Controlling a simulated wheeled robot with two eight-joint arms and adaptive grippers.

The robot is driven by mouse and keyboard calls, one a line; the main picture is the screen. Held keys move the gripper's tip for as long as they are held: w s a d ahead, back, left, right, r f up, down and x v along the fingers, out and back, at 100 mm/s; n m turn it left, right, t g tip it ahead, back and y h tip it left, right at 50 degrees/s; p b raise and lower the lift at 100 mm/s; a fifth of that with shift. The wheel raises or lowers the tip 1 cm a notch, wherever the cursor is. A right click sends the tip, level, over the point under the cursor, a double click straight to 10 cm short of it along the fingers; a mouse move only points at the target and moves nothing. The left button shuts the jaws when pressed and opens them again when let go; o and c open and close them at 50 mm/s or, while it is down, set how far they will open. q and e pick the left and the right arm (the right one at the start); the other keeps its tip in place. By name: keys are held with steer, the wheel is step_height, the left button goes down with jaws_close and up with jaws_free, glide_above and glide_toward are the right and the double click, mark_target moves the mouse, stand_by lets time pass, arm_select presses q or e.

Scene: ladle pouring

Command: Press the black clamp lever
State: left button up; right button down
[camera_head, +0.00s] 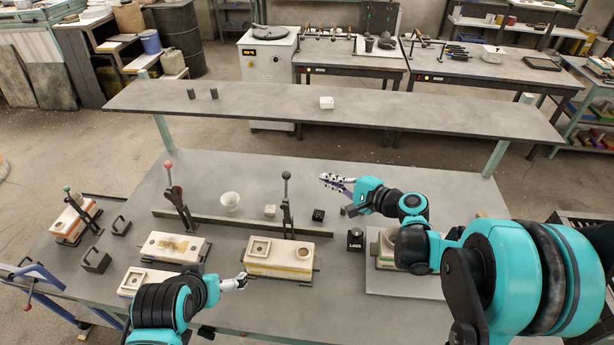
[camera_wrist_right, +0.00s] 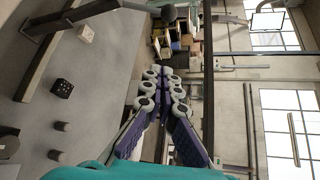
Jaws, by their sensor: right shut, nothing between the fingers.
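The black clamp lever (camera_head: 286,200), with a dark grey ball knob, stands upright behind the middle cream mould box (camera_head: 280,258). My right gripper (camera_head: 326,178) is shut and empty. It is to the right of the lever's knob in the head view, with a visible gap between them. In the right wrist view its fingers (camera_wrist_right: 165,75) lie close together.
A red-knobbed lever (camera_head: 176,195) and a green-knobbed lever (camera_head: 83,212) stand further left. A white cup (camera_head: 230,201), a white cube (camera_head: 270,211) and a black cube (camera_head: 318,215) sit near a low dark rail. A raised grey shelf (camera_head: 400,112) crosses behind.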

mark_target(287, 200)
arm_select(q)
steer(key=shift+f+b, duration=0.75)
steer(key=shift+f, duration=0.05)
arm_select(e)
steer(key=w+a, duration=0.3)
steer(key=a, duration=0.5)
steer(key=shift+w+a+f, duration=0.2)
steer(key=shift+w+f, duration=0.15)
steer(key=shift+f, duration=0.1)
arm_select(q)
steer(key=shift+f, duration=0.15)
arm_select(e)
steer(key=shift+s, duration=0.2)
